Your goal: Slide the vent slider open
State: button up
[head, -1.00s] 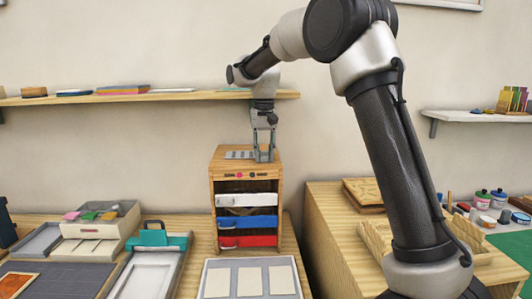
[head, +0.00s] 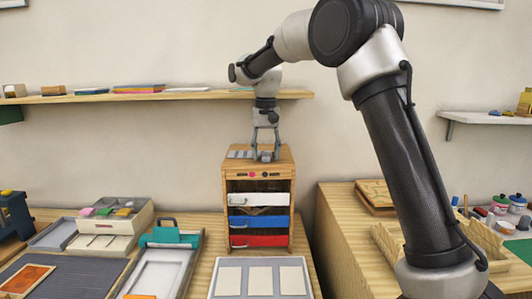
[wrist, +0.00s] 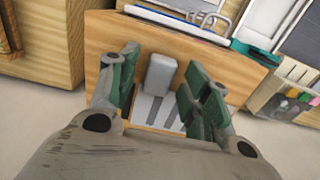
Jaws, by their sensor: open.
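The vent (head: 238,154) is a pale slotted plate on top of the small wooden cabinet (head: 287,157). Its slider has a grey block-shaped knob (wrist: 160,74), which stands up beside dark slots in the plate (wrist: 141,106) in the wrist view. My gripper (head: 265,157) is low over the right part of the cabinet top, pointing down. In the wrist view my gripper (wrist: 155,95) is open, with one green-padded finger on each side of the knob and visible gaps between. The lower ends of the fingers partly cover the plate.
The cabinet has white (head: 258,199), blue (head: 258,221) and red (head: 259,240) drawers in front. A wall shelf (head: 180,95) runs behind my wrist. A tray with three pale panels (head: 230,281) lies in front. A teal-handled tray (head: 176,237) stands left.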

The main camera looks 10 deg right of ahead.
notch_tip(320, 180, up, 12)
jog(key=shift+f, duration=0.15)
dwell(0.3)
